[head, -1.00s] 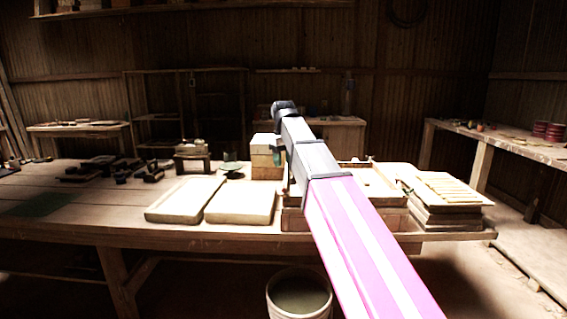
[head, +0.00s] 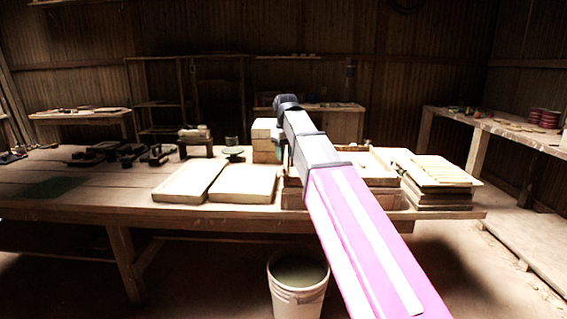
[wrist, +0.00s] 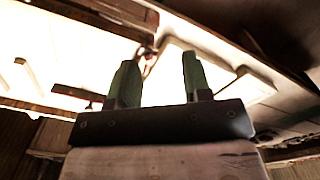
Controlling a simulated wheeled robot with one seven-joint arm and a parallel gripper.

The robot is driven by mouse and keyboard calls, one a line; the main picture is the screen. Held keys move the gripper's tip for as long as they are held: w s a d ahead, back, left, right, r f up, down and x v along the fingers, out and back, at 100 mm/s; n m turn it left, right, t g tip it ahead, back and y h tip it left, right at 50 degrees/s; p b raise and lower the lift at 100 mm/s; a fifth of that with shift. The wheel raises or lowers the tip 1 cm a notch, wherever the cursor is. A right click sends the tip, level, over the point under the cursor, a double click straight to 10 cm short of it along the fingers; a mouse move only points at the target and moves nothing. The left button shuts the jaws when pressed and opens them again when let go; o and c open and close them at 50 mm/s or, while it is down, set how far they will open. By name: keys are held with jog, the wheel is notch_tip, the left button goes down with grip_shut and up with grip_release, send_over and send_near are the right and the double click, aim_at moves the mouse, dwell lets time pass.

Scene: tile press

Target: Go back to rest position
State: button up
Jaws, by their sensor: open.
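My gripper (wrist: 155,82) shows in the wrist view with its two green fingers spread apart and nothing between them. Behind the fingers in that view are a bright, overexposed area and dark wooden beams. In the head view my pink and grey arm reaches forward over the workbench (head: 90,195), and its dark wrist end stands above the right half of the bench. My fingers are mostly hidden behind the wrist in the head view.
Two pale slabs, the left one (head: 189,182) and the right one (head: 243,183), lie on the bench. Stacked blocks (head: 265,150), a wooden frame (head: 375,168) and a stack of boards (head: 440,180) stand near my arm. A bucket (head: 298,285) sits on the floor in front.

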jog(key=s+d+f+m, duration=0.2)
jog(key=s+d+f, duration=0.4)
jog(key=f, duration=0.8)
jog(key=s+d+f+m, duration=0.2)
jog(key=s+d+f, duration=0.4)
jog(key=f, duration=0.8)
jog(key=s+d+f+m, duration=0.2)
jog(key=s+d+f, duration=0.4)
jog(key=f, duration=0.7)
jog(key=shift+s+f+m, duration=0.3)
jog(key=shift+f+m, duration=0.1)
jog(key=shift+d, duration=0.1)
